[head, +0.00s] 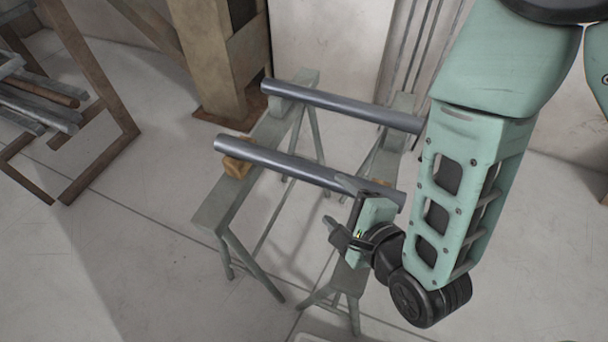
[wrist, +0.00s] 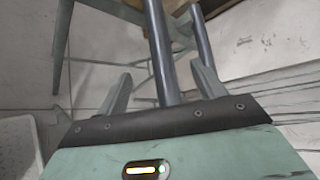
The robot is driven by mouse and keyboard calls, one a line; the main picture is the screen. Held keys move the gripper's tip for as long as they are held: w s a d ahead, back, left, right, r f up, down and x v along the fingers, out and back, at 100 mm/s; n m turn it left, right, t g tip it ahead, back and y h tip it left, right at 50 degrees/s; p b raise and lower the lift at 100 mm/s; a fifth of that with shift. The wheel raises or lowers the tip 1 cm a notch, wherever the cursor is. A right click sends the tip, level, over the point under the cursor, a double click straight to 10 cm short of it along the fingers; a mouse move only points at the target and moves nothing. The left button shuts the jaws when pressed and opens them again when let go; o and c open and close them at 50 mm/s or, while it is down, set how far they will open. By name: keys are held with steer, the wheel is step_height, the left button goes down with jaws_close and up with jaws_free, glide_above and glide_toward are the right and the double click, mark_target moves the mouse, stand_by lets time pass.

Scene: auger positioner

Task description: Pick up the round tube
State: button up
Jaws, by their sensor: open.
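Two long grey round tubes lie roughly parallel across two green-grey sawhorses. The nearer tube (head: 280,163) rests on a wooden block at its left end, and the farther tube (head: 340,106) lies behind it. My gripper (head: 338,203) is open at the nearer tube's right part, with one finger overlapping the tube in the head view. In the wrist view, my gripper (wrist: 161,70) has its fingers spread, and the nearer tube (wrist: 160,40) runs between them in the picture. The farther tube (wrist: 202,42) shows to the right. I cannot tell whether the fingers touch the nearer tube.
The left sawhorse (head: 213,208) and the right sawhorse (head: 353,275) stand on a pale tiled floor. A wooden post (head: 208,60) stands behind. A brown rack (head: 115,95) with several metal bars is at the left. The floor at front left is clear.

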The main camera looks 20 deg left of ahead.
mark_target(304, 173)
steer(key=b+x, duration=0.5)
steer(key=x, duration=0.5)
steer(key=shift+d, duration=0.1)
steer(key=shift+x, duration=2.65)
steer(key=shift+s+f, duration=0.1)
jaws_close()
steer(key=shift+p, duration=0.3)
